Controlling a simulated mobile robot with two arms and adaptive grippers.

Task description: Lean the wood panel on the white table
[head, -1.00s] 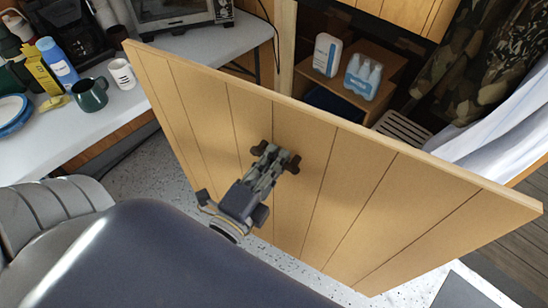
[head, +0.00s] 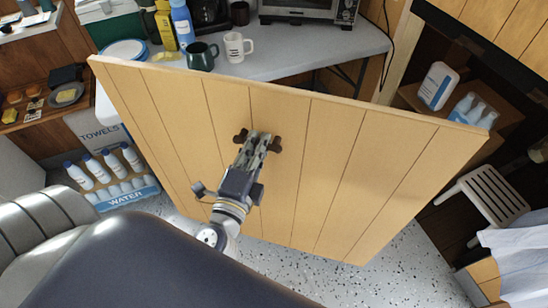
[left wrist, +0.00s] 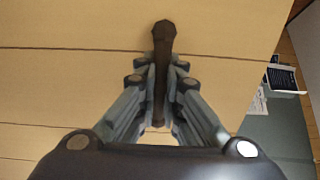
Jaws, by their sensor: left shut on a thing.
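The wood panel (head: 330,170) is a large light-brown board with dark grooves. It stands tilted across the middle of the head view, held off to the front of the white table (head: 285,62). My left gripper (head: 257,142) is shut on the dark handle on the panel's face. In the left wrist view the fingers close on this dark handle (left wrist: 162,60), with the panel (left wrist: 90,75) filling most of the picture behind. The panel hides part of the white table's front and the floor under it. My right gripper is not in view.
On the white table are a dark green mug (head: 201,56), a white mug (head: 237,47), a blue bottle (head: 182,22) and a toaster oven (head: 305,10). A slatted stool (head: 490,198) stands at right. Water bottles (head: 112,172) stand at left. Speckled floor shows at lower right.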

